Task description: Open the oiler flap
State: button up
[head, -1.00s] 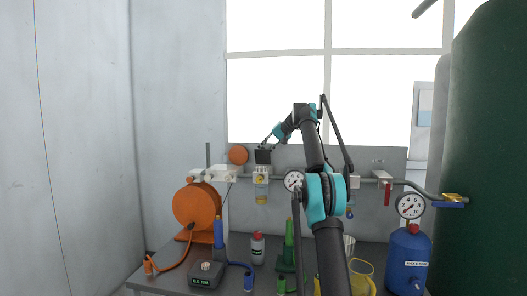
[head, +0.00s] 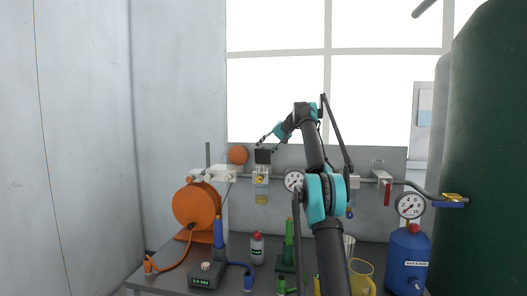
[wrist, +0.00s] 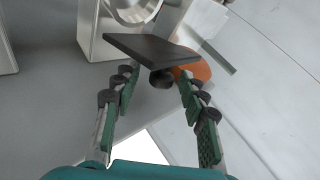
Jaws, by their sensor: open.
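The oiler (head: 261,179) is a pale block with a yellowish clear bowl, mounted on the wall pipe. Its dark flap (head: 263,156) shows just above the block in the head view. In the wrist view the flap (wrist: 145,47) is a dark flat plate beside a pale metal housing, with a round dark knob (wrist: 161,79) on its near face. My gripper (wrist: 155,80) is open, its fingers on either side of the knob with gaps visible. In the head view my gripper (head: 268,143) is at the flap's top edge; I cannot tell whether it touches.
A gauge (head: 293,181) and a red-handled valve (head: 387,190) sit along the same pipe, right of the oiler. An orange hose reel (head: 197,205) stands at left. A blue tank (head: 408,262) stands at right.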

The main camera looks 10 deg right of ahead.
jog(key=v, duration=0.2)
jog(key=shift+s+d+r, duration=0.15)
jog(key=shift+d+r, duration=0.1)
jog(key=shift+d, duration=0.05)
jog(key=s+d, duration=0.7)
jog(key=d, duration=0.2)
jog(key=shift+d, duration=0.3)
